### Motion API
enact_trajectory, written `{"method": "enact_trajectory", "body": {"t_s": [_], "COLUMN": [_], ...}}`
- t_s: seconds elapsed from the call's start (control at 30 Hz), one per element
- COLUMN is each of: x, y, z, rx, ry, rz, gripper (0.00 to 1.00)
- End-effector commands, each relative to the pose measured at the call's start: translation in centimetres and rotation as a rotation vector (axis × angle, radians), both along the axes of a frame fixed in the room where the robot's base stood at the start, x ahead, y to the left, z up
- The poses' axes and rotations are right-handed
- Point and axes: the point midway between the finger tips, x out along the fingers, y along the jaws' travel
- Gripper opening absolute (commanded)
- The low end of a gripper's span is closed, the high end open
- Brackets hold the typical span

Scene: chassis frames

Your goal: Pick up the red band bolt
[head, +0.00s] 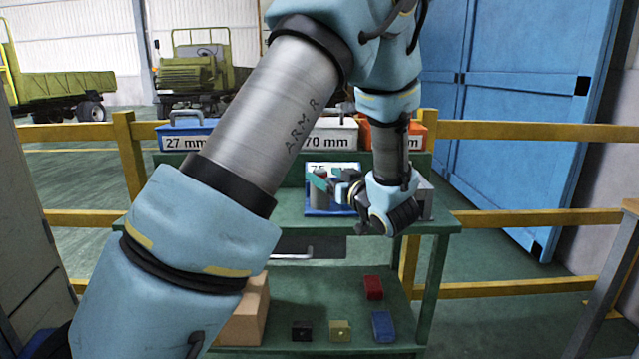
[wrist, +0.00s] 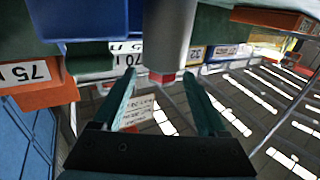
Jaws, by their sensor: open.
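The red band bolt is a thick grey cylinder with a red band at one end; in the wrist view its shaft (wrist: 168,35) comes down from the top edge to the red band. My gripper (wrist: 159,78) is open, with one teal finger on each side of the bolt's banded end in that view. I cannot tell whether the fingers touch it. In the head view my gripper (head: 322,181) is at the blue tray on the bench, its fingers pointing left. A grey cylinder (head: 320,197) shows below the fingers there; its band is not clear.
Labelled bins, including a blue one (head: 186,137) and an orange one (head: 412,133), stand on the back ledge. A grey block (head: 426,203) is right of my wrist. The lower shelf holds red (head: 373,288), blue (head: 383,326), black and yellowish blocks. Yellow rails (head: 520,131) run behind.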

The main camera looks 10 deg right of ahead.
Motion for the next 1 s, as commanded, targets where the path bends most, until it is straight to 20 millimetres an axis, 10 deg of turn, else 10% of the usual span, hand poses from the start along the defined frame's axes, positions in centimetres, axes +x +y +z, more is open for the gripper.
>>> {"method": "enact_trajectory", "body": {"t_s": [0.77,1.0], "x": [5.4,5.3], "y": [2.2,2.2], "z": [-0.2,-0.2], "rx": [0.0,0.0], "ry": [0.001,0.001], "rz": [-0.002,-0.002], "gripper": [0.75,0.48]}}
